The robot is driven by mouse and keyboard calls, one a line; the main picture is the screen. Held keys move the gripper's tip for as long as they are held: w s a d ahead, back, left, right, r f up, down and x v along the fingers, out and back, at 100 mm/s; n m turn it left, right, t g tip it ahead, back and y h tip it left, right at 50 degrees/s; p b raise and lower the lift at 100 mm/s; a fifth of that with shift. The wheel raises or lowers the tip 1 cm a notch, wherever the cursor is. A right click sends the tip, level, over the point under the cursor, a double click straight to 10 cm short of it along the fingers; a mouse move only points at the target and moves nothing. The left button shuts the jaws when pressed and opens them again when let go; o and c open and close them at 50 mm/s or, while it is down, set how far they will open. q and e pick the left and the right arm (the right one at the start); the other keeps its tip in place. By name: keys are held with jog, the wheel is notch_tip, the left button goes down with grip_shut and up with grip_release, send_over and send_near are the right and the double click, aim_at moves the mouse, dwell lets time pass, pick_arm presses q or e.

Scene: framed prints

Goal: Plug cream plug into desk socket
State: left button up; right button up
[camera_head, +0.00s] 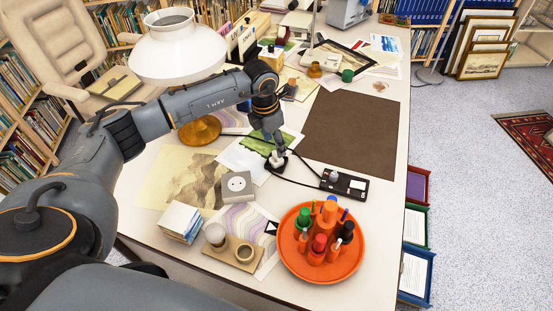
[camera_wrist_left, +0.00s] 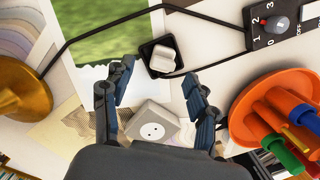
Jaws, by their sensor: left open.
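The cream plug (camera_head: 277,159) sits on a small black square base on the desk; it also shows in the left wrist view (camera_wrist_left: 163,58). The desk socket (camera_head: 237,187) is a grey box with a round white face, nearer and to the left of the plug; it shows in the wrist view too (camera_wrist_left: 152,126). My left gripper (camera_head: 278,149) is open above the plug, pointing down. In the wrist view its fingertips (camera_wrist_left: 158,82) are spread, with the plug just beyond them and nothing held. My right gripper is out of view.
A black dial box (camera_head: 344,184) with cables lies right of the plug. An orange tray (camera_head: 293,262) of bottles and pens stands at the front. A wooden stand (camera_head: 222,257) and white box (camera_head: 180,222) are front left. A brass-based lamp (camera_head: 200,131) stands behind. The brown mat (camera_head: 352,130) is clear.

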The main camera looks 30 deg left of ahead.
aim_at(276, 159)
pick_arm(q)
jog(key=shift+w+d+f+p, duration=0.1)
jog(key=shift+d+f+p, duration=0.1)
jog(key=shift+f, duration=0.65)
jog(key=shift+s+d+f+p, duration=0.1)
jog(key=shift+f+p, duration=0.1)
jog(key=shift+f, duration=0.7)
jog(key=shift+w+d+f+p, duration=0.1)
jog(key=shift+f+p, duration=0.1)
jog(key=shift+f, duration=0.65)
jog(key=shift+c, duration=0.2)
grip_shut()
jog(key=shift+r, duration=0.1)
